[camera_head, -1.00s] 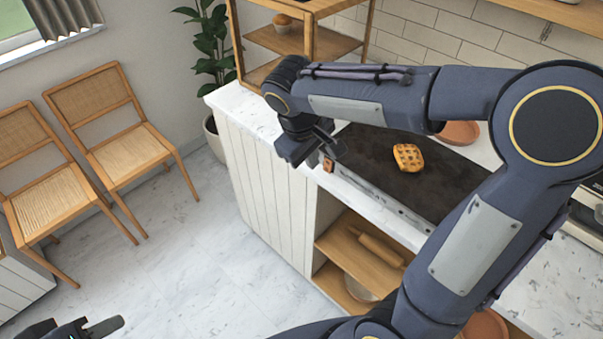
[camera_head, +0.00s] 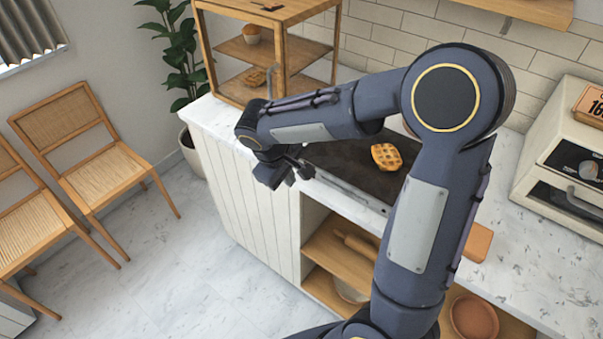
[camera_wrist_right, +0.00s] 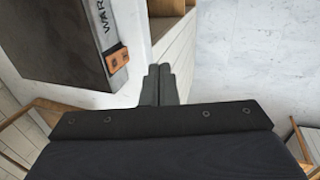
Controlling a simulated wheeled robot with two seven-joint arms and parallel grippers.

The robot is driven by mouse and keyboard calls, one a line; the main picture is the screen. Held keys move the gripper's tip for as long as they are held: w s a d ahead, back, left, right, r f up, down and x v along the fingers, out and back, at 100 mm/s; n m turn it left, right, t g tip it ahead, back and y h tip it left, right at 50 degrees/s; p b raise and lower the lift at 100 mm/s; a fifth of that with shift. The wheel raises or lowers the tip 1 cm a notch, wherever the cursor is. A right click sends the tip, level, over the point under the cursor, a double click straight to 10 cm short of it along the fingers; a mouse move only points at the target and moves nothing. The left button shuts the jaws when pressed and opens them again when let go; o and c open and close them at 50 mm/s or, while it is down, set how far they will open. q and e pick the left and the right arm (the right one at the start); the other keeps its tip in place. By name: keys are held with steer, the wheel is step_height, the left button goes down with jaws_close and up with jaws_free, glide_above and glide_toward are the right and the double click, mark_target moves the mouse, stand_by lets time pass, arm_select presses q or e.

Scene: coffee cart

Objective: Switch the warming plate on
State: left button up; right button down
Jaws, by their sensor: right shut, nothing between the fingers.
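The warming plate (camera_head: 345,172) is a dark flat slab with a steel front, lying on the marble counter. A round waffle-patterned pastry (camera_head: 386,157) sits on it. In the right wrist view the plate's front (camera_wrist_right: 98,22) shows part of its lettering and an orange-brown switch (camera_wrist_right: 117,60). My right gripper (camera_head: 300,172) is shut and empty at the plate's left front corner. In the wrist view its fingertips (camera_wrist_right: 160,72) are to the right of the switch and apart from it. The switch is hidden in the head view. My left gripper is out of view.
A wooden display case (camera_head: 275,85) stands at the counter's far end. A toaster oven (camera_head: 570,150) is on the right. Open shelves (camera_head: 335,255) below the plate hold a rolling pin (camera_head: 357,243). Two chairs (camera_head: 100,180) stand at left, with clear floor between.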

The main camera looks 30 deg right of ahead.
mark_target(302, 183)
steer(key=d+f, duration=0.1)
steer(key=d, duration=0.1)
steer(key=w+d+f+p, duration=0.1)
steer(key=f, duration=0.1)
steer(key=shift+w+d+f, duration=0.1)
steer(key=shift+w+d, duration=0.1)
steer(key=shift+d, duration=0.15)
steer(key=shift+w+d+f, duration=0.15)
steer(key=shift+w+d, duration=0.05)
steer(key=shift+d, duration=0.25)
steer(key=shift+w+d+f+b, duration=0.15)
steer(key=shift+f+b, duration=0.25)
steer(key=shift+b, duration=0.45)
steer(key=shift+d+r, duration=0.1)
steer(key=shift+r, duration=0.25)
